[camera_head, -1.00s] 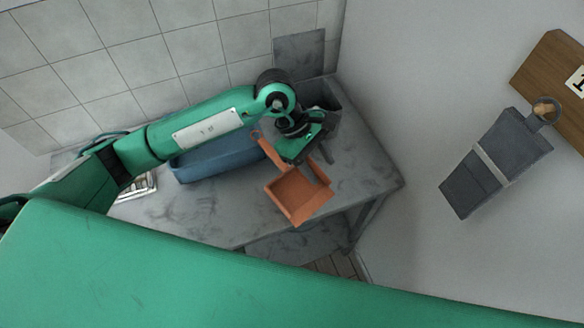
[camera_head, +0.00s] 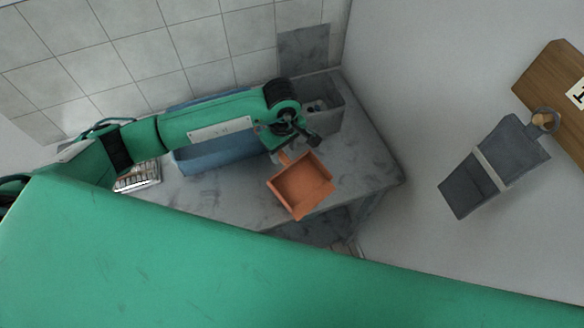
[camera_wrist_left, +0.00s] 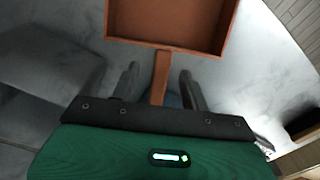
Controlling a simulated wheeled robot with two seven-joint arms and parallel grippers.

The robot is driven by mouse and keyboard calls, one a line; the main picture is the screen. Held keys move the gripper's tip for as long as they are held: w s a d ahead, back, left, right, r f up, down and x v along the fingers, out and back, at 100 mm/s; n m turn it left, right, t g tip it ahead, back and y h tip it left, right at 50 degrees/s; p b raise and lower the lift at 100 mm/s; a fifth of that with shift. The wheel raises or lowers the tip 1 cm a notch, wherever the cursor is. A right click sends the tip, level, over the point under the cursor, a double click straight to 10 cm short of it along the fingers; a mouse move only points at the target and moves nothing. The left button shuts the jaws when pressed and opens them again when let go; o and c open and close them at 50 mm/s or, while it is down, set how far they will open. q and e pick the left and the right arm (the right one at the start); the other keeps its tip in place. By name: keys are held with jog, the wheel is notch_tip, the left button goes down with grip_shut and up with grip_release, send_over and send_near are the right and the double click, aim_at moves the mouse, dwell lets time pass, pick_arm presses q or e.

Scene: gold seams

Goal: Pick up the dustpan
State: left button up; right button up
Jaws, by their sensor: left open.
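The orange-brown dustpan (camera_head: 300,188) lies on the grey table with its pan toward the front edge and its handle pointing back under my left gripper. In the left wrist view the pan (camera_wrist_left: 172,22) is at the top and the handle (camera_wrist_left: 160,78) runs down between my two fingers. My left gripper (camera_wrist_left: 162,85) is open, with a finger on each side of the handle and a gap on both sides. In the head view my left gripper (camera_head: 290,148) is over the handle, and the wrist hides much of it. My right gripper is not in view.
A blue bin (camera_head: 215,155) stands on the table behind the dustpan, partly hidden by my arm. A grey box (camera_head: 325,110) stands at the back corner. A tray of small items (camera_head: 138,178) is at the left. The table's right part (camera_head: 365,165) is clear.

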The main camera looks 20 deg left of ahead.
aim_at(283, 157)
pick_arm(q)
jog(key=shift+f+p, duration=0.3)
notch_tip(283, 157, down, 4)
jog(key=shift+s+a+p, duration=0.1)
jog(key=shift+p, duration=1)
jog(key=shift+f, duration=0.3)
grip_shut()
jog(key=shift+r, duration=0.1)
